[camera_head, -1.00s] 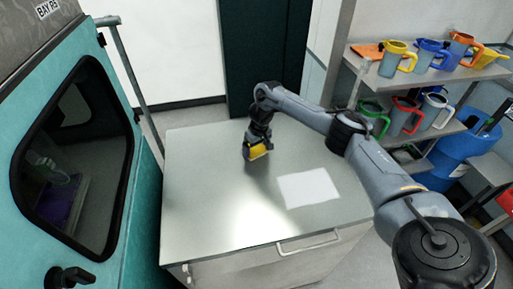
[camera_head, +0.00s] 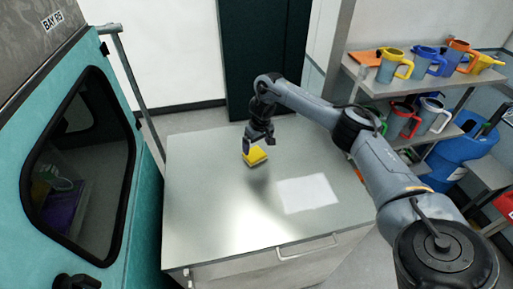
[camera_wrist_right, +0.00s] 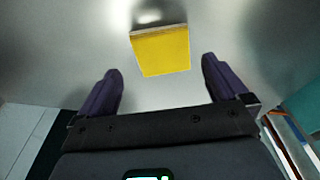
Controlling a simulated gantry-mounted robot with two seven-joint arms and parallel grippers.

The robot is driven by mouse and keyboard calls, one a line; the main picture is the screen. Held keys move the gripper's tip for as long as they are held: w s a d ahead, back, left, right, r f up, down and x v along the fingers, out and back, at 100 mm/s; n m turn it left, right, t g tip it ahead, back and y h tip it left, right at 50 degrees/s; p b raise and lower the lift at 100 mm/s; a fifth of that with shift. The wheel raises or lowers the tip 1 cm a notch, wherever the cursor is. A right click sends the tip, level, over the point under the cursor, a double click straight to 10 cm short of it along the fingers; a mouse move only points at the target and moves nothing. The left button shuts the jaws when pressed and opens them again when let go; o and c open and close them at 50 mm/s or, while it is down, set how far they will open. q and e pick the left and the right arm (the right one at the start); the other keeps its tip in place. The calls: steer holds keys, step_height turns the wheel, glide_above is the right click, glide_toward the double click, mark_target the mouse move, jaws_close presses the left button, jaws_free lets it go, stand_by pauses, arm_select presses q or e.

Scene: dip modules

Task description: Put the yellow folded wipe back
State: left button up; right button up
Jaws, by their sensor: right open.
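The yellow folded wipe (camera_head: 255,156) lies on the metal table top (camera_head: 205,195), toward its back. It also shows in the right wrist view (camera_wrist_right: 162,52), flat on the shiny surface and just beyond the fingertips. My right gripper (camera_head: 260,144) is open and empty, raised above the wipe. In the right wrist view, its two dark purple fingers (camera_wrist_right: 160,80) stand wide apart with nothing between them. My left gripper is not in view.
A white sheet (camera_head: 308,194) lies on the table, right of the wipe. A teal cabinet with a dark window (camera_head: 80,165) stands at the left. Shelves of coloured jugs (camera_head: 430,62) and a blue container (camera_head: 462,155) are at the right. The table's front is clear.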

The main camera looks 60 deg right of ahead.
mark_target(259, 157)
arm_select(q)
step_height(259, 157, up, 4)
steer(key=p, duration=0.3)
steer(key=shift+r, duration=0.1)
arm_select(e)
steer(key=r, duration=0.6)
steer(key=shift+s+a, duration=0.2)
steer(key=shift+s, duration=0.2)
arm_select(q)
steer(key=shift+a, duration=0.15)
arm_select(e)
steer(key=shift+f, duration=0.1)
